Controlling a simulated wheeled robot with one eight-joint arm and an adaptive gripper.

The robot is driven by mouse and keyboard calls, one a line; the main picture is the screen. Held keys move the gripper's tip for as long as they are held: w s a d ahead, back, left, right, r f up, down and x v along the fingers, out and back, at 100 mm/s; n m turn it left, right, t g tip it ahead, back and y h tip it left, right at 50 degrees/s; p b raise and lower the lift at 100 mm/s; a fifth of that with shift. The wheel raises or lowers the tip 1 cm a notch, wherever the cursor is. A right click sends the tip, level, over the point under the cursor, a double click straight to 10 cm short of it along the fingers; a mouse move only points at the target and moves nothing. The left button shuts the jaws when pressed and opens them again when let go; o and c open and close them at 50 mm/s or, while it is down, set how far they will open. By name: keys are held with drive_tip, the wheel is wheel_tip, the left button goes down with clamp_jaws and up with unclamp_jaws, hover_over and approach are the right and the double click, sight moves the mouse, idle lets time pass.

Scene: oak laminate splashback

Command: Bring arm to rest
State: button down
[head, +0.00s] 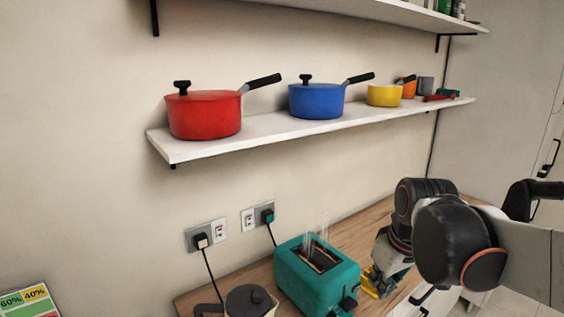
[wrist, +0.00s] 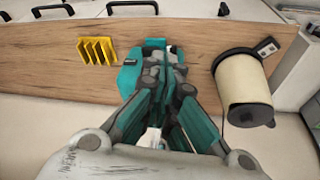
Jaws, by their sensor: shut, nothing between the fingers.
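My arm reaches in from the right in the head view, bent downward over the wooden counter (head: 352,238). My gripper (head: 385,280) hangs beside the right end of the teal toaster (head: 310,285). I cannot tell whether the fingertips touch the toaster.
A yellow rack (wrist: 97,50) stands close by my gripper; a cream kettle (wrist: 243,82) is on the toaster's other side. Above is a white shelf (head: 270,132) with red (head: 204,115), blue (head: 316,101) and yellow (head: 384,95) pans. Steam-like wisps rise from the toaster.

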drive_tip(key=s+f+m+t+b, duration=0.1)
drive_tip(key=s+m+t, duration=0.2)
drive_tip(key=s, duration=0.8)
drive_tip(key=shift+s+a+f+m+t, duration=0.35)
drive_tip(key=shift+a+f+m+t, duration=0.1)
drive_tip(key=shift+m, duration=0.15)
